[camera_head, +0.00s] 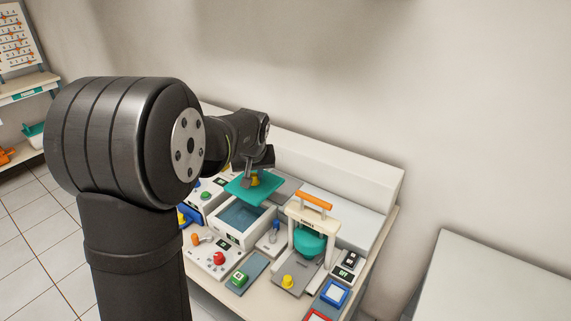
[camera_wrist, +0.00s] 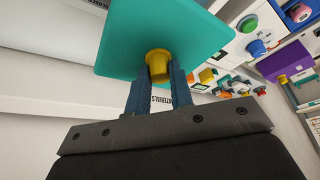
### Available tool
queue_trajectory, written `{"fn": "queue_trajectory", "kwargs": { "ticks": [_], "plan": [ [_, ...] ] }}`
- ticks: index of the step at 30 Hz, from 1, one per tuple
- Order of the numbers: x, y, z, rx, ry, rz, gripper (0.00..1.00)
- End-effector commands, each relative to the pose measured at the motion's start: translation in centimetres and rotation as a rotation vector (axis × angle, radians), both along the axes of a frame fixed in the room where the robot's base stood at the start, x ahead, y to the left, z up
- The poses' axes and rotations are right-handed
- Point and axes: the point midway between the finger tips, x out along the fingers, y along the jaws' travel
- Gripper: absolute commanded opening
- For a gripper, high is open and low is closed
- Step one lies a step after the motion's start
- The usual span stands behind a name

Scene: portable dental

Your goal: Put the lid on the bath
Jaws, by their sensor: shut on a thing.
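The lid is a flat teal square plate (camera_head: 247,188) with a yellow knob (camera_head: 254,180) on it. My gripper (camera_head: 256,176) is shut on the yellow knob and holds the lid raised, above the back part of the bath. In the wrist view the gripper fingers (camera_wrist: 157,85) sit on both sides of the knob (camera_wrist: 158,62), and the lid (camera_wrist: 150,35) spreads out beyond them. The bath (camera_head: 233,235) is a white box with dark water-like contents, open at its front part. The lid hides the bath's back edge.
Right of the bath stands a cream frame with an orange handle (camera_head: 313,200) over a teal rounded part (camera_head: 309,241). A red knob (camera_head: 219,258), a green button (camera_head: 240,278) and a yellow knob (camera_head: 287,281) lie in front. A raised white ledge (camera_head: 330,170) runs behind.

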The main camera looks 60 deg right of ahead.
Motion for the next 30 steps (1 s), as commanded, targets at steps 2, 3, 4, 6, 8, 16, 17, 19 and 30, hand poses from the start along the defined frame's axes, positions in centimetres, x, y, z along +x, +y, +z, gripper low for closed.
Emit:
{"fn": "queue_trajectory", "kwargs": {
  "ticks": [2,3,4,6,8,16,17,19,30],
  "plan": [
    [1.0,2.1,-0.2,-0.001,-0.001,0.005,0.0],
    [1.4,2.8,-0.3,-0.002,-0.002,0.005,0.0],
    [1.6,3.3,-0.3,-0.002,-0.002,0.005,0.0],
    [1.8,4.0,-0.5,-0.002,-0.003,0.004,0.0],
    [2.0,4.4,-0.6,-0.003,-0.004,0.004,0.0],
    [2.0,4.4,-2.6,-0.001,-0.003,0.002,0.0],
    [2.0,4.4,-2.9,-0.001,-0.003,0.002,0.0],
    [2.0,4.4,-3.6,-0.001,-0.003,0.002,0.0],
    [2.0,4.4,-6.9,-0.001,-0.003,0.003,0.0]
  ]
}}
